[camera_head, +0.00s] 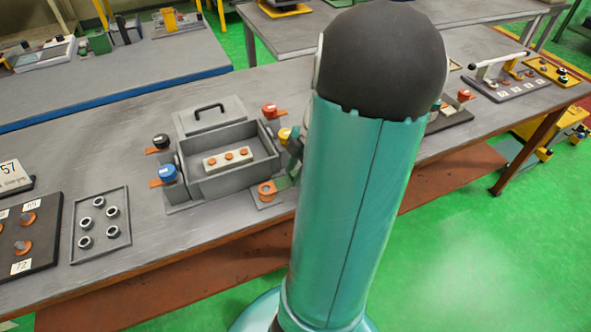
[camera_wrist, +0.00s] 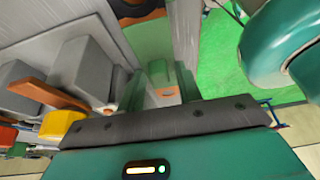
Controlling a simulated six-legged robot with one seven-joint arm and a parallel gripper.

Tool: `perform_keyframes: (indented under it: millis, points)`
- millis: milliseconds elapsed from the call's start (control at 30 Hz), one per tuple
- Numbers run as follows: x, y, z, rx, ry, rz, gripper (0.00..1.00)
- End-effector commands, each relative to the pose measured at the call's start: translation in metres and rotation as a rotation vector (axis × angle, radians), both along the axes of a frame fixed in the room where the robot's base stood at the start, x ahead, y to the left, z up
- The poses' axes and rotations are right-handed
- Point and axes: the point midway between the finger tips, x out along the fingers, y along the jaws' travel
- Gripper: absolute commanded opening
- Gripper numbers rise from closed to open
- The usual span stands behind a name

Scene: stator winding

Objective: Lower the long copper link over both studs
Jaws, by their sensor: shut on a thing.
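A copper terminal with a round orange top (camera_head: 266,188) lies at the box's front right corner, close to the gripper. Which studs the link fits, and whether it touches them, cannot be told.
Inside the box a pale block (camera_head: 220,164) carries three orange studs. Blue (camera_head: 168,172), black (camera_head: 160,141), red (camera_head: 269,111) and yellow (camera_head: 284,134) capped terminals surround it. A tray of nuts (camera_head: 101,256) stands left. Bare bench lies between tray and box.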

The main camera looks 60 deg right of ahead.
Motion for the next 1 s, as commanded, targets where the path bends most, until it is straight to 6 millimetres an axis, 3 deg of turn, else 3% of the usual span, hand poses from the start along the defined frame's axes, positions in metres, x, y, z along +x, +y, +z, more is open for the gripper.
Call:
perform_keyframes:
  millis: [1000]
  points:
    - [0.0, 0.0, -0.012, 0.0, 0.0, 0.0, 0.1]
